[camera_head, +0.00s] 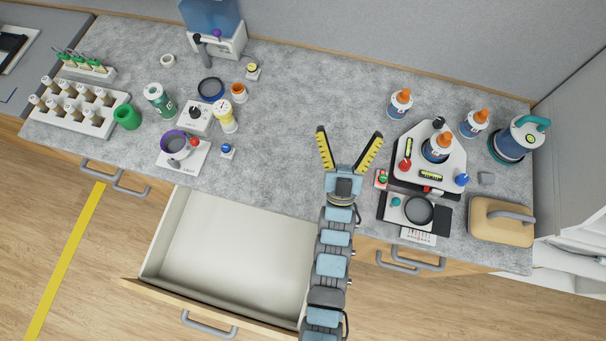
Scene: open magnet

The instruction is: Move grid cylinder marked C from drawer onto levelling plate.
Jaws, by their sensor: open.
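The open drawer (225,245) under the counter looks empty where I can see into it; my arm hides part of its right side. The levelling plate (453,164), white with coloured knobs and yellow bubble levels, sits on the right of the counter. One white-and-blue cylinder with an orange top (436,149) stands upright on it. Two similar cylinders stand on the counter behind it, one to the left (400,104) and one to the right (472,124). I cannot read a letter C on any of them. My gripper (350,132) is open and empty, left of the plate.
A black-and-white device with a round dark dish (418,210) stands in front of the plate. A tan case (502,220) and a teal-handled canister (515,139) are at the right. Vial racks (95,122), pots and instruments fill the left. The counter's middle is clear.

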